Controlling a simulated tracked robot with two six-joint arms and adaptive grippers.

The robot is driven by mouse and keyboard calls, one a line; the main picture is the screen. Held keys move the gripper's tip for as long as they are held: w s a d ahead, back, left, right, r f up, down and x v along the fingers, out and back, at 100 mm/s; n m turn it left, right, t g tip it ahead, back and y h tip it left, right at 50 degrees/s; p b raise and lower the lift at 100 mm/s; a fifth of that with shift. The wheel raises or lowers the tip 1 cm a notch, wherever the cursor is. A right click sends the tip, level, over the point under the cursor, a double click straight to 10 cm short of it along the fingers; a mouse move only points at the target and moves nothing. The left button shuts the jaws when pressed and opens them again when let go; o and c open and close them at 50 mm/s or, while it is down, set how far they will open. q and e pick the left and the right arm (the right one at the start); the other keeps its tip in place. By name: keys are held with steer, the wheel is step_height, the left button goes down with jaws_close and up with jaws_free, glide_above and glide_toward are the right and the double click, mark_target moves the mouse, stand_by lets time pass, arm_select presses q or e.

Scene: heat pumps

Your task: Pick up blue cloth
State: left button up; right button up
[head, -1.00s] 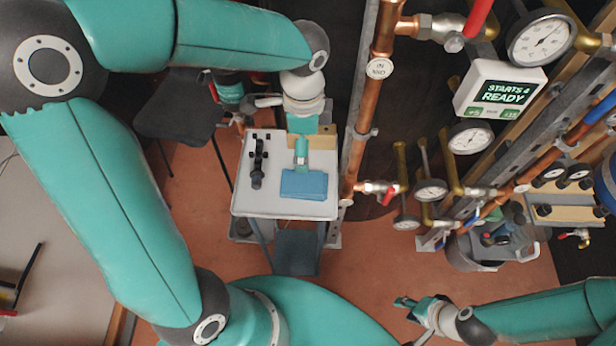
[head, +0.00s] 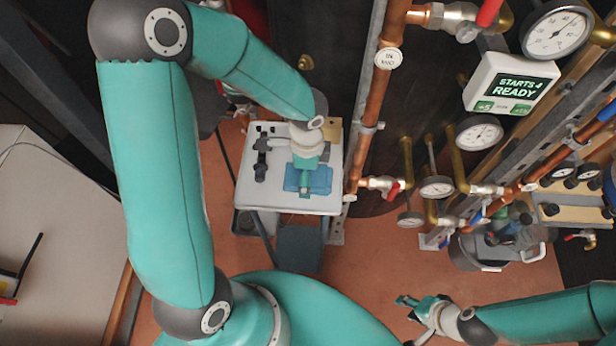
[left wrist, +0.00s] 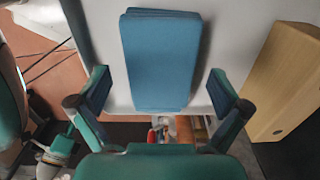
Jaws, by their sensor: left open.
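The blue cloth (head: 320,180) lies folded flat on a small white tabletop (head: 285,206). In the left wrist view the cloth (left wrist: 160,60) lies ahead of and between the fingers, with no finger touching it there. My left gripper (head: 305,192) is over the cloth in the head view and hides part of it. In the left wrist view my left gripper (left wrist: 158,95) has its fingers spread wide, with nothing held. My right gripper (head: 408,302) is low at the bottom right, far from the cloth, with its fingers apart and empty.
A black tool (head: 262,158) lies on the tabletop left of the cloth. A wooden block (left wrist: 285,82) stands to the right in the left wrist view. Copper pipes (head: 378,110) with gauges and valves rise close to the tabletop's right side. A bucket (head: 478,252) stands further right.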

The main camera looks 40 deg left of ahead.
arm_select(q)
steer(key=shift+f, duration=0.5)
steer(key=c, duration=1.2)
steer(key=shift+r, duration=0.1)
step_height(320, 180, up, 20)
steer(key=shift+f+p, duration=0.1)
steer(key=shift+p, duration=1.05)
